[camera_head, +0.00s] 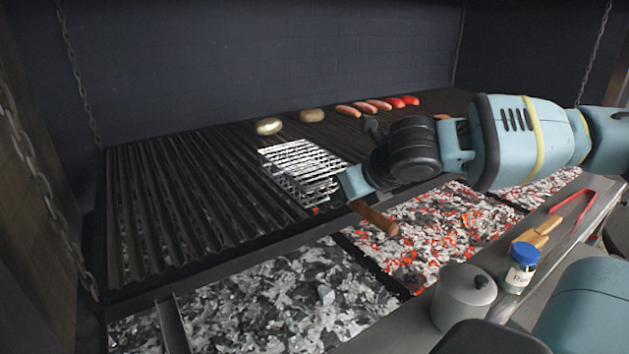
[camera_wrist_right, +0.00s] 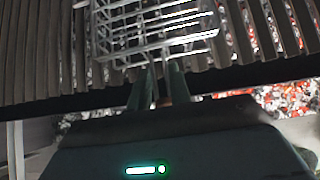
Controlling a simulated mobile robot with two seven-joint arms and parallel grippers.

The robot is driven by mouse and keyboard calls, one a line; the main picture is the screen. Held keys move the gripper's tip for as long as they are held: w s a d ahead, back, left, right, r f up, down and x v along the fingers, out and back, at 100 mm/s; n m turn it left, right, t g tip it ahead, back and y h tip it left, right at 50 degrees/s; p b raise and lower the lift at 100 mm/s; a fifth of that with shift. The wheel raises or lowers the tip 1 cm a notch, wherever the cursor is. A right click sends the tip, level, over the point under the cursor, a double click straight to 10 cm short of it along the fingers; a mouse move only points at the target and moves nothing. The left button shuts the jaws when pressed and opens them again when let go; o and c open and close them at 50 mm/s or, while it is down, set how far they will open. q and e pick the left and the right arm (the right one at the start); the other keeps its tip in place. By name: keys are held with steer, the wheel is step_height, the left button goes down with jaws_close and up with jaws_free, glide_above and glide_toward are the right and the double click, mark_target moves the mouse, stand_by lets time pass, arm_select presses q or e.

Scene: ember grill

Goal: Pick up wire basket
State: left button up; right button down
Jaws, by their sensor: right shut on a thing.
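The wire basket (camera_head: 300,166) is a bright metal grid cage with a brown wooden handle (camera_head: 374,217). In the head view the cage is over the right part of the dark ridged grill grate, and the handle sticks out toward the coals. My right gripper (camera_head: 345,190) is at the handle end of the cage and is shut on the basket's handle. In the right wrist view the cage (camera_wrist_right: 150,28) lies just beyond the fingers (camera_wrist_right: 160,85), which are close together. I cannot tell whether the cage touches the grate. My left gripper is not in view.
Several sausages and red items (camera_head: 378,105) and two round pale items (camera_head: 268,126) lie along the back of the grate (camera_head: 180,200). Glowing coals (camera_head: 440,225) lie in front. A blue-lidded jar (camera_head: 520,268), a grey pot (camera_head: 463,297) and red tongs (camera_head: 575,205) are on the front ledge.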

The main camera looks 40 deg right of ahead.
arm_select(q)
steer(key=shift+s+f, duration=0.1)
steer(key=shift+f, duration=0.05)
arm_select(e)
steer(key=shift+r, duration=0.15)
